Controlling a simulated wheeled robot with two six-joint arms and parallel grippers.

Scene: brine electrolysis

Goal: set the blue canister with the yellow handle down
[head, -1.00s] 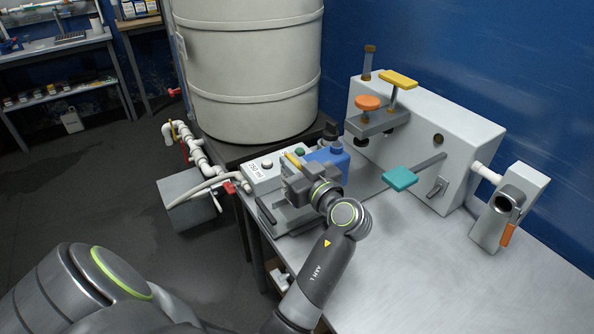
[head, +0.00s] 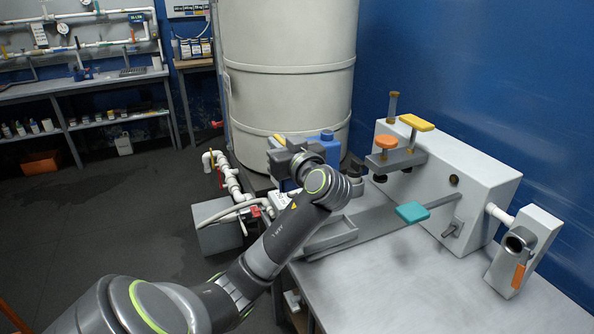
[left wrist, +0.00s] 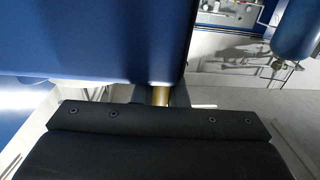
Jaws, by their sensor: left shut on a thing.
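The blue canister (head: 327,147) is in the head view, in front of the cream tank, mostly hidden behind my left gripper and wrist. A bit of its yellow handle (head: 279,138) shows at the gripper's far edge. My left gripper (head: 287,158) is shut on the canister and appears to hold it above the bench's left end. In the left wrist view the canister (left wrist: 100,40) fills the upper left, close to the camera, with a brassy piece at the jaws. What lies directly beneath it is hidden. My right gripper is not in view.
The large cream tank (head: 290,75) stands just behind. A grey tray (head: 330,236) and a teal paddle (head: 412,212) are on the bench. A white machine (head: 450,180) lines the back. The bench's front right (head: 420,280) is clear. White pipes (head: 228,180) run at the left.

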